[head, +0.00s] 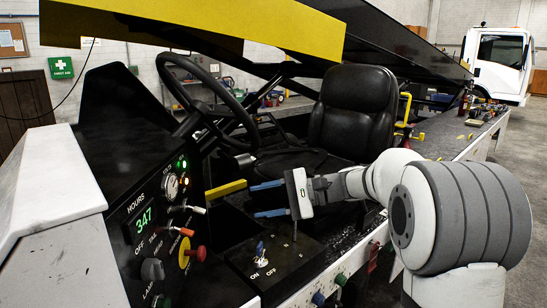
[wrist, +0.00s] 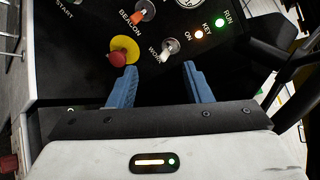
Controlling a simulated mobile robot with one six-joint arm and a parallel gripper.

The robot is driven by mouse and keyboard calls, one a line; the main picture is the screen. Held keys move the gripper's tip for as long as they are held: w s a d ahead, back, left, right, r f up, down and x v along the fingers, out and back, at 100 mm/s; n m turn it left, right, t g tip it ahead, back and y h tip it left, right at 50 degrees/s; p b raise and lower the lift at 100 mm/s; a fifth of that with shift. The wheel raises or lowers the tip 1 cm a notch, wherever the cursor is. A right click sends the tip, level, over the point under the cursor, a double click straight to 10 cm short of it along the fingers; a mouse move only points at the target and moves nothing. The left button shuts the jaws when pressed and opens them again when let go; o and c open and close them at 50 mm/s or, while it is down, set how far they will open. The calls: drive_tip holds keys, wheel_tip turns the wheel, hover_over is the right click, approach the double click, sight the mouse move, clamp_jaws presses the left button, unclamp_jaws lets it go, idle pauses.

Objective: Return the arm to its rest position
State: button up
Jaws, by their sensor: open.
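My gripper (head: 268,199) is in the cab of the belt loader, with its blue fingers apart and nothing between them. It points left toward the dashboard panel (head: 142,270). In the wrist view my gripper (wrist: 160,87) shows both blue fingers spread in front of the panel. The red knob on a yellow disc (wrist: 119,58) appears just beyond the left finger tip. The white-tipped work switch (wrist: 166,54) appears between the fingers. My arm (head: 400,180) reaches in from the right, past the front of the seat.
The steering wheel (head: 205,90) is above and behind the gripper. The black seat (head: 354,115) stands behind the arm. A yellow lever (head: 226,189) is close to the fingers. Open floor shows at right.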

drive_tip(key=s+d+f+n+h+p, duration=0.1)
drive_tip(key=s+d+f+h, duration=0.1)
drive_tip(key=s, duration=0.5)
drive_tip(key=s+d+f+n+h+p, duration=0.1)
drive_tip(key=s+d+f+h, duration=0.2)
drive_tip(key=s+h, duration=0.3)
drive_tip(key=s+d, duration=0.1)
drive_tip(key=s, duration=0.1)
drive_tip(key=shift+s+f+p, duration=0.15)
drive_tip(key=shift+s+p, duration=0.15)
drive_tip(key=shift+p, duration=0.05)
drive_tip(key=s+d+f+n+h, duration=0.1)
drive_tip(key=s+d+h, duration=0.1)
drive_tip(key=s+d, duration=0.1)
drive_tip(key=s+d+f+n+t+h+p, duration=0.1)
drive_tip(key=s+d+n+h, duration=0.1)
drive_tip(key=s+d+h, duration=0.1)
drive_tip(key=s+d+f+n+t+h+p, duration=0.1)
drive_tip(key=s+d+h, duration=0.1)
drive_tip(key=s+d, duration=0.2)
drive_tip(key=shift+d+f+h, duration=0.3)
drive_tip(key=shift+d, duration=0.15)
drive_tip(key=shift+c, duration=0.8)
drive_tip(key=shift+s+d, duration=0.1)
drive_tip(key=shift+d, duration=0.05)
drive_tip(key=shift+c, duration=0.2)
drive_tip(key=shift+n, duration=0.3)
